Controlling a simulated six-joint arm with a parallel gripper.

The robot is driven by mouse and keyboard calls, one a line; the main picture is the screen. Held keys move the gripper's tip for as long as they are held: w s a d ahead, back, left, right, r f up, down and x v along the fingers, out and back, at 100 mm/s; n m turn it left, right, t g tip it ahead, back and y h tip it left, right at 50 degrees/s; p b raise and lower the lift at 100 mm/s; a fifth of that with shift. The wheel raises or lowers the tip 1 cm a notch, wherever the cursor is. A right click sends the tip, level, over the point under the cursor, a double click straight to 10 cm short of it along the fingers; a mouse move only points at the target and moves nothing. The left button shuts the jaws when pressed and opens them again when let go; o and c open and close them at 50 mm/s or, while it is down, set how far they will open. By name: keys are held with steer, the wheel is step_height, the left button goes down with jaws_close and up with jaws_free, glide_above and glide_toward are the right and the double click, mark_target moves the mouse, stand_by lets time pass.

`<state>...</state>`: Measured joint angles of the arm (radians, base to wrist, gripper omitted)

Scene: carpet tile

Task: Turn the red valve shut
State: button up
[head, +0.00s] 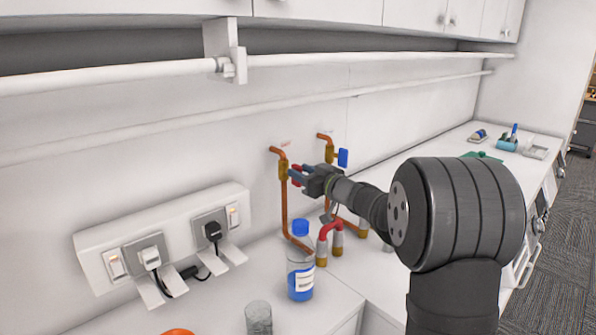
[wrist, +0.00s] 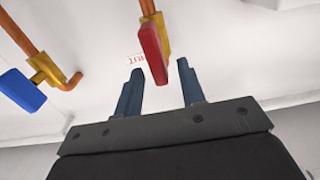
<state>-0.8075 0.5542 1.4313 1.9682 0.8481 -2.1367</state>
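The red valve handle (wrist: 152,48) is a flat lever on a brass body (wrist: 154,20) on a copper pipe. In the wrist view my gripper (wrist: 159,69) is open, and the lower end of the handle appears between its two blue-grey fingertips, with a gap on each side. It does not look clamped. In the head view my gripper (head: 296,174) reaches left to the brass valve (head: 283,168) on the left copper pipe. Only a little red of the handle shows there, the rest being hidden by the fingers.
A blue valve handle (head: 342,158) sits on the neighbouring copper pipe, and it also shows in the wrist view (wrist: 22,90). Wall sockets (head: 165,240) with plugs are left.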

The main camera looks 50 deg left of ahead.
steer(key=shift+a, duration=1)
jaws_close()
